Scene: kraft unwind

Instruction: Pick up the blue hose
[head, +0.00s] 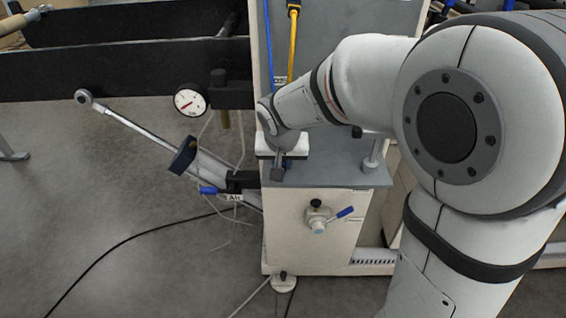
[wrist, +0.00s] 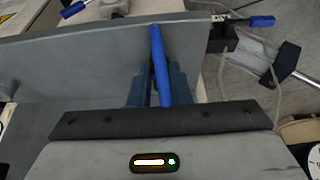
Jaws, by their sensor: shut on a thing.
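The blue hose (wrist: 160,65) shows in the wrist view as a short blue length running between the fingers of my gripper (wrist: 158,88). The fingers are shut on it. In the head view the blue hose (head: 268,45) hangs down the grey upright panel, and its lower part is hidden behind my wrist. In the head view my gripper (head: 278,172) points down at the front left edge of the cabinet's grey top. The hose between the fingers cannot be made out there.
A yellow hose (head: 293,45) hangs beside the blue one. A pressure gauge (head: 190,101), a blue-handled air valve (head: 208,190) and a long metal bar (head: 130,125) stand to the left. Another blue-handled valve (head: 318,222) juts from the white cabinet (head: 350,240) front.

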